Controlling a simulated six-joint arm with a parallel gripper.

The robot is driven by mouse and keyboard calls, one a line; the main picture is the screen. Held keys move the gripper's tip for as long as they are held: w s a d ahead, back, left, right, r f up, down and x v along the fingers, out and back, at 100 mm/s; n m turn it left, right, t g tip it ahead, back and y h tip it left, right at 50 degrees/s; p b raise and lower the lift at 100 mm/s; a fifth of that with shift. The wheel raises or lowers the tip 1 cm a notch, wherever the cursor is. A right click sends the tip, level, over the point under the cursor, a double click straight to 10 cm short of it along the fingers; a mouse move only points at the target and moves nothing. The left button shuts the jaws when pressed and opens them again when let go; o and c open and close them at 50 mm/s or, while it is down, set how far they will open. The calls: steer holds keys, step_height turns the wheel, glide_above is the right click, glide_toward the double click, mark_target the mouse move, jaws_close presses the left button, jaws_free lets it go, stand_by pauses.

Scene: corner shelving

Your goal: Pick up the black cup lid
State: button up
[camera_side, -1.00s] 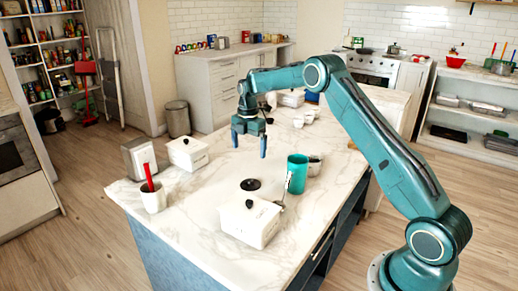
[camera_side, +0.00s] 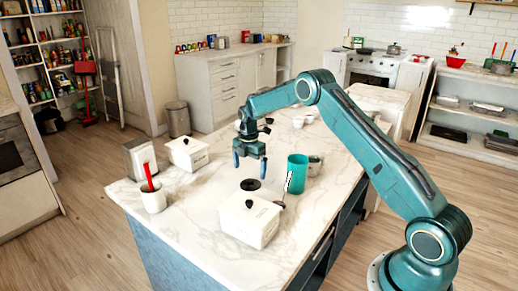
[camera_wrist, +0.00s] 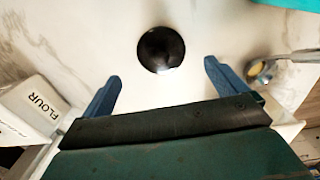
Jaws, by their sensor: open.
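The black cup lid (camera_side: 250,185) is a small dark disc lying on the white marble countertop (camera_side: 190,222), behind the near white canister. In the wrist view the lid (camera_wrist: 161,49) is a round, shiny black disc near the top middle. My gripper (camera_side: 250,173) is above the counter, just over and behind the lid, with its fingers pointing down. In the wrist view its two blue fingers (camera_wrist: 161,80) are spread apart with nothing between them, and the lid shows beyond the tips, centred between them. The gripper is open and empty.
A white canister (camera_side: 250,225) with a black knob stands close in front of the lid. A teal cup (camera_side: 297,172) and a utensil stand to its right. A white cup (camera_side: 153,199) with a red handle and another canister (camera_side: 188,156) are left. A FLOUR box (camera_wrist: 30,110) shows in the wrist view.

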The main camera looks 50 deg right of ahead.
mark_target(250, 180)
steer(key=shift+s+d+f, duration=0.1)
steer(key=shift+f, duration=2.35)
steer(key=c, duration=1.1)
